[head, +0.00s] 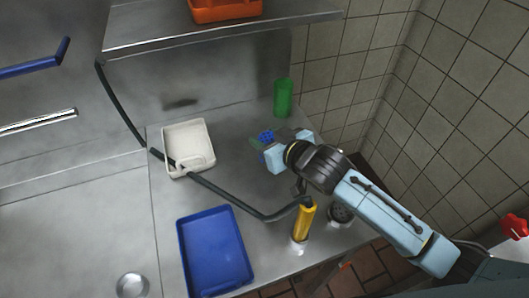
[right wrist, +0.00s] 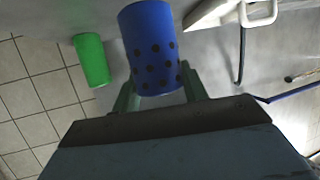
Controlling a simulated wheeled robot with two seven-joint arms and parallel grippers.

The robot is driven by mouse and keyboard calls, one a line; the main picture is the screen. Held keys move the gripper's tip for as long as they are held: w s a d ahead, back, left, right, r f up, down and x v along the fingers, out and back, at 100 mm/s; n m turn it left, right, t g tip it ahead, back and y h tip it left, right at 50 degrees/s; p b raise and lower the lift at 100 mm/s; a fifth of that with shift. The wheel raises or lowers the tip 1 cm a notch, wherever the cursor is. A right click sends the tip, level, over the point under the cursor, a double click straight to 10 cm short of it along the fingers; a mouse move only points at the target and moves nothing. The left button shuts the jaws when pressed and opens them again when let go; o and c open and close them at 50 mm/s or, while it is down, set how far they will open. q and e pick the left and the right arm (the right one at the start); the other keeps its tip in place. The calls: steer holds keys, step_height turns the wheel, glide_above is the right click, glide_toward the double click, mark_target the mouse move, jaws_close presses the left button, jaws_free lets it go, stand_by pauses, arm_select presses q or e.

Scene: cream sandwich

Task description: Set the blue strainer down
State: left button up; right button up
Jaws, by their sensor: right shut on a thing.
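The blue strainer (head: 266,136) is a cylinder with dark round holes in its side. In the head view only part of it shows at the tip of my right gripper (head: 262,143). In the right wrist view the strainer (right wrist: 150,45) sits between the two greenish fingers of my right gripper (right wrist: 158,88), which is shut on it. It is over the steel counter (head: 235,165); I cannot tell whether its base touches the surface. My left gripper is in neither view.
A green cup (head: 283,98) stands behind the strainer by the tiled wall. A white tray (head: 203,151) lies to the left and a blue tray (head: 212,250) in front. A yellow-handled faucet (head: 304,222) with a long dark spout crosses the counter. A steel shelf (head: 215,32) hangs above.

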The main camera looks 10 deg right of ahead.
steer(key=shift+f+b, duration=0.35)
steer(key=shift+f, duration=1.65)
steer(key=o, duration=1)
steer(key=shift+f, duration=0.1)
steer(key=shift+s+r, duration=0.1)
steer(key=shift+r, duration=0.1)
steer(key=p+v, duration=0.1)
steer(key=v, duration=0.6)
steer(key=shift+s+d, duration=0.1)
